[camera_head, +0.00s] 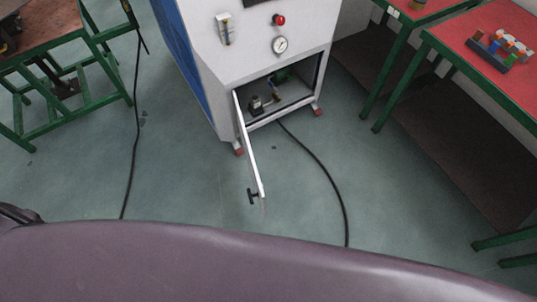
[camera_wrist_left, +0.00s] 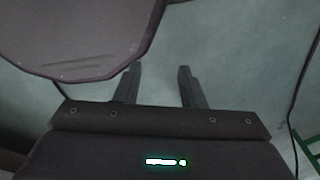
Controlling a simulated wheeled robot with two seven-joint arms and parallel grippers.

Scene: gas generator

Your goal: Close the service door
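The service door (camera_head: 249,150) is a thin white panel, seen nearly edge-on in the head view. It stands open, swung out toward me from the left side of the opening low in the white gas generator (camera_head: 243,51). A black handle (camera_head: 253,196) sits near its free edge. The open compartment (camera_head: 285,92) shows fittings inside. In the left wrist view my left gripper (camera_wrist_left: 156,82) has its two fingers apart with nothing but floor between them. It does not show clearly in the head view. My right gripper is not in view.
A green-framed workbench (camera_head: 60,75) stands at the left. A red-topped table (camera_head: 490,45) with small coloured items stands at the right. Black cables (camera_head: 325,175) run across the floor. The green floor around the door is otherwise clear.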

